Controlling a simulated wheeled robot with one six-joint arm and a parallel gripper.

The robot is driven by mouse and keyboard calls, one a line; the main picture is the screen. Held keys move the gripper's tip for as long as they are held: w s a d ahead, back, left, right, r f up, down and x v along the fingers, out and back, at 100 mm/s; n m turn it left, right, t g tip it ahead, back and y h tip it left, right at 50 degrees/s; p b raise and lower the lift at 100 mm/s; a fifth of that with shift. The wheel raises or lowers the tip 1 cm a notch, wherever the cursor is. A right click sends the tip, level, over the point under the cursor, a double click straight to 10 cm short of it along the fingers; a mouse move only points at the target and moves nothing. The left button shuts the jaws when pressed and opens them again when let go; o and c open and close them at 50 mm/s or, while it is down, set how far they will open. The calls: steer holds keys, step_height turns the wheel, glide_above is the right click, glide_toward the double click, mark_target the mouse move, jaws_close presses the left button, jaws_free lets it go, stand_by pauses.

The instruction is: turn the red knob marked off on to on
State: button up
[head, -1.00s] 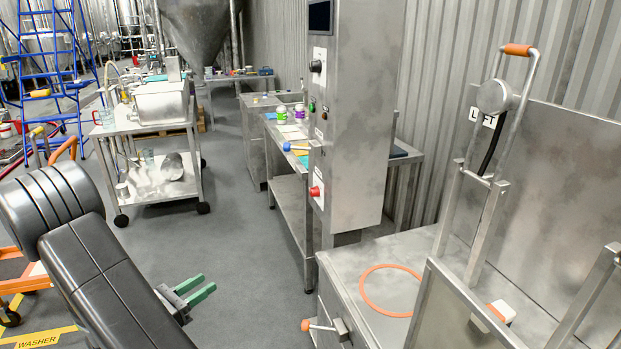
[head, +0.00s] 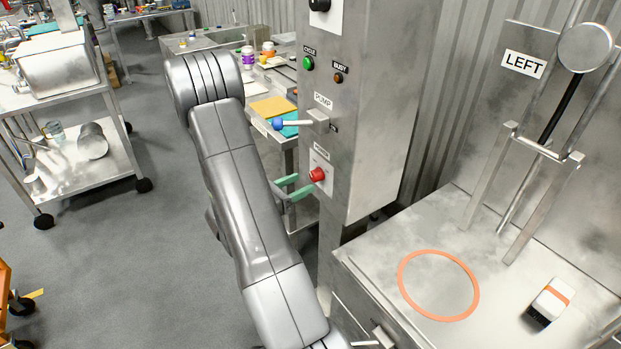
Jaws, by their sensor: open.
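The red knob (head: 317,175) sits on a pale plate low on the front of the grey metal control cabinet (head: 375,130). The small lettering around it is too small to read, so its setting cannot be told. My gripper (head: 300,187) has green fingers and is open. Its fingers point right toward the cabinet, beside the knob, one at about the knob's height and one lower. Whether they touch the knob cannot be told. My arm hides part of the gripper's body.
A steel worktop with an orange ring (head: 438,252) lies at right. A steel cart (head: 98,180) stands left; grey floor (head: 150,260) between is clear.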

mark_target(312, 178)
steer(key=shift+x, duration=2.3)
steer(key=shift+w, duration=0.1)
steer(key=shift+c, duration=0.2)
steer(key=c, duration=0.9)
